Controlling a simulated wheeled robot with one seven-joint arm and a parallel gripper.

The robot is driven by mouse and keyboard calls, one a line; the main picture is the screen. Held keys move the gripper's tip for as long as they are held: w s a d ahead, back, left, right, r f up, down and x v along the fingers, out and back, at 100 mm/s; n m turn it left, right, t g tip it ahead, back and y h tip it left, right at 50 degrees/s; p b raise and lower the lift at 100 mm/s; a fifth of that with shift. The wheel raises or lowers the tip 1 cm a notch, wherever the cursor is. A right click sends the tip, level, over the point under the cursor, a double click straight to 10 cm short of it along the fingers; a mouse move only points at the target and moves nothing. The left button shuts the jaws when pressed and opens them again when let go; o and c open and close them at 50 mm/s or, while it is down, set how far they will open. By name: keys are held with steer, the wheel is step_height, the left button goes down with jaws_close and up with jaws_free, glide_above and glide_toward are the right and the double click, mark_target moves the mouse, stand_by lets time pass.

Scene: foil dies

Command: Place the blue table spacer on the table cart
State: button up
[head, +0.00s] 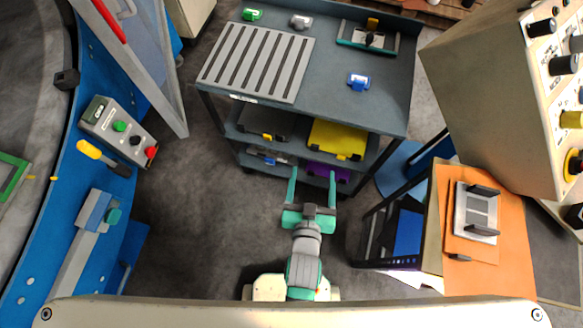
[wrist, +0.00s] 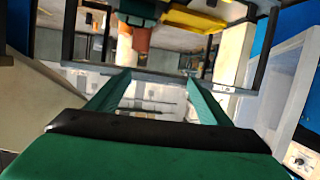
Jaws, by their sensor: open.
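The table cart (head: 345,105) is a dark grey trolley with lower shelves, at the top middle of the head view. A small blue piece with a pale label (head: 358,82), which looks like the blue table spacer, lies on the right part of its top. My gripper (head: 313,173) is open and empty, in front of the cart's near side and apart from the blue piece. In the wrist view its two green fingers (wrist: 160,82) are spread with nothing between them. I cannot make out the blue piece in the wrist view.
A slotted grey plate (head: 257,62), a small green piece (head: 252,14) and a grey one (head: 300,21) are on the cart top. A yellow die (head: 338,137) is on a shelf. A blue bench (head: 75,180) stands left, an orange-topped stand (head: 510,250) right. Floor between is clear.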

steer(key=s+a+r+y, duration=0.1)
steer(key=s+a+r, duration=0.1)
steer(key=s, duration=0.6)
steer(key=s+a+r+n+t+y, duration=0.1)
steer(key=s+a+r, duration=0.1)
steer(key=s, duration=0.5)
steer(key=shift+s+a, duration=0.35)
steer(key=shift+a, duration=0.55)
